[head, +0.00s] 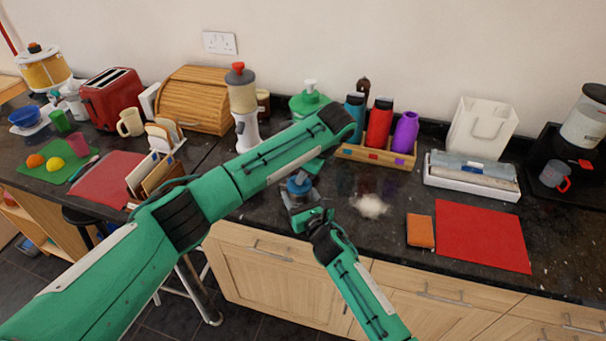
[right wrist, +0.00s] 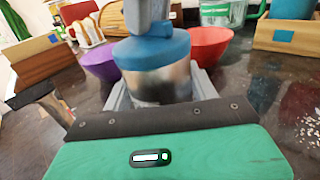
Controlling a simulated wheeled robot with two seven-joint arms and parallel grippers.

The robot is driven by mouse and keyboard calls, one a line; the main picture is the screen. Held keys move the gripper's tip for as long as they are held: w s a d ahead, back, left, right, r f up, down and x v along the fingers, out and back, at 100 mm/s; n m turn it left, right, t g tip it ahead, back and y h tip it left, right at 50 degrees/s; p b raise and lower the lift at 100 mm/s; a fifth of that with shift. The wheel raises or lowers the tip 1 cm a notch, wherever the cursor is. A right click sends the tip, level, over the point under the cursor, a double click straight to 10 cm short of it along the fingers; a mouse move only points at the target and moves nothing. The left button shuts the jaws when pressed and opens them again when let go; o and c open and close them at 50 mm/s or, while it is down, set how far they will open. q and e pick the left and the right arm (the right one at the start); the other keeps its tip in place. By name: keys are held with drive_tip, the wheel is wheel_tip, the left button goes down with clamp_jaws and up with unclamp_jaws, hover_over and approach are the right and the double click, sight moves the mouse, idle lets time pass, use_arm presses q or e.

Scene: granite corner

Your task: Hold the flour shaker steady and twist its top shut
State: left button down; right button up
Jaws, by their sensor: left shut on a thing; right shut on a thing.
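The flour shaker (head: 299,187) stands near the front of the dark worktop, with a blue top and a metal body. In the right wrist view its blue top (right wrist: 160,48) and shiny body (right wrist: 160,84) show upright. My left gripper (head: 304,176) comes down from above and is shut on the blue top; its grey end (right wrist: 148,18) shows over it. My right gripper (head: 300,207) is shut on the metal body from the front, with a finger on each side. The seam between top and body is too small to judge.
White powder (head: 370,205) lies spilled right of the shaker. An orange block (head: 420,230) and a red mat (head: 483,236) lie further right. A wooden rack of bottles (head: 375,155) stands behind. A purple bowl (right wrist: 101,62) and a red bowl (right wrist: 209,44) stand behind the shaker.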

idle(0.4)
use_arm(q)
drive_tip(key=c, duration=1.5)
unclamp_jaws()
drive_tip(key=shift+c, duration=0.2)
drive_tip(key=v, duration=1.2)
use_arm(e)
drive_tip(key=o, duration=1.1)
drive_tip(key=shift+o, duration=0.2)
